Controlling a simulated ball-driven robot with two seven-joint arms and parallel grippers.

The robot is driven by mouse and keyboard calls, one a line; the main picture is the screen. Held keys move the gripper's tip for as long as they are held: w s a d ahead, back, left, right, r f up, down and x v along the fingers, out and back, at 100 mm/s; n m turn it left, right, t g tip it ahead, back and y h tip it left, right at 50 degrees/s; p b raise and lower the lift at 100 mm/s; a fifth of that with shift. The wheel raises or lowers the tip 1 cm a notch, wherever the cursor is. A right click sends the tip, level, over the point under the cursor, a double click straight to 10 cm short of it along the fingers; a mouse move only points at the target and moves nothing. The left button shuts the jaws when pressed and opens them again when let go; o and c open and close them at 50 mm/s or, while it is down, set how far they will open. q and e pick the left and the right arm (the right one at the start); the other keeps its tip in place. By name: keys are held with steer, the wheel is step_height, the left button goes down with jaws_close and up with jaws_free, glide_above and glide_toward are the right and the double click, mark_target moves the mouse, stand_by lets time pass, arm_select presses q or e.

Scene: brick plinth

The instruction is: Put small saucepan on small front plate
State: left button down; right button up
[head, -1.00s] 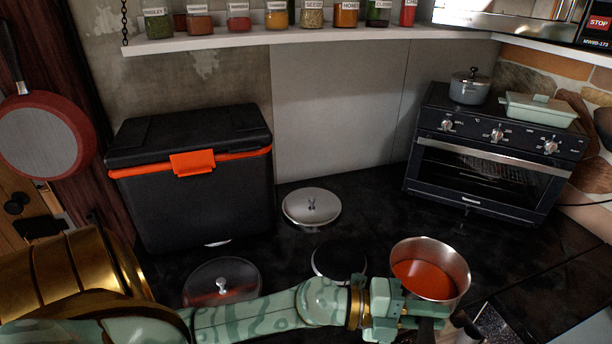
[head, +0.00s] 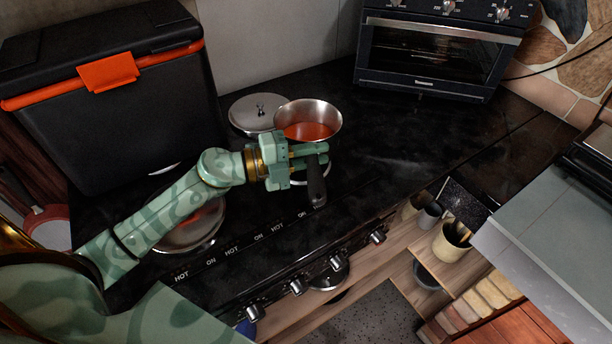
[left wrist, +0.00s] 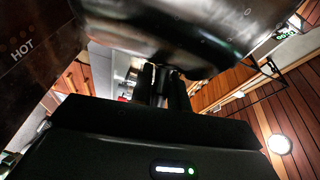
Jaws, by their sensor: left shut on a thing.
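The small saucepan (head: 308,113) is a steel pan with red-orange content, and its dark handle (head: 316,184) points toward the front of the hob. My left gripper (head: 308,157) is shut on the handle. The small front plate (head: 298,182) is a dark disc with a pale rim, mostly hidden below the gripper and pan. The pan appears upright, over the back side of this plate; whether it touches the hob cannot be told. In the left wrist view the pan's metal side (left wrist: 190,30) fills the top. My right gripper is not in view.
A glass lid (head: 190,232) lies at front left. A black cooler (head: 110,110) stands at the left and an oven (head: 430,55) at the back. The black counter right of the pan is clear.

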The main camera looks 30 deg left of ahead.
arm_select(q)
steer(key=f, duration=0.1)
steer(key=w+a+f, duration=0.1)
steer(key=f+b, duration=0.1)
steer(key=shift+w+a, duration=0.15)
steer(key=shift+a, duration=0.15)
steer(key=shift+w+a+f+b, duration=0.25)
steer(key=shift+a+f+b, duration=0.1)
steer(key=shift+a+f, duration=0.05)
steer(key=f, duration=0.1)
steer(key=f+b, duration=0.1)
steer(key=f, duration=0.1)
steer(key=shift+w+a+f+b, duration=0.15)
steer(key=shift+a+f+b, duration=0.1)
steer(key=shift+b, duration=0.1)
steer(key=shift+f, duration=0.15)
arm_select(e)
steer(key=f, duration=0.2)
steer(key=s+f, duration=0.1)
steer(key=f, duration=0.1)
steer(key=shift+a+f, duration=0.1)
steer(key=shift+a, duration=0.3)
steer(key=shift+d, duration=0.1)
arm_select(q)
steer(key=c, duration=1.3)
jaws_free()
steer(key=shift+f, duration=0.1)
steer(key=shift+c, duration=0.2)
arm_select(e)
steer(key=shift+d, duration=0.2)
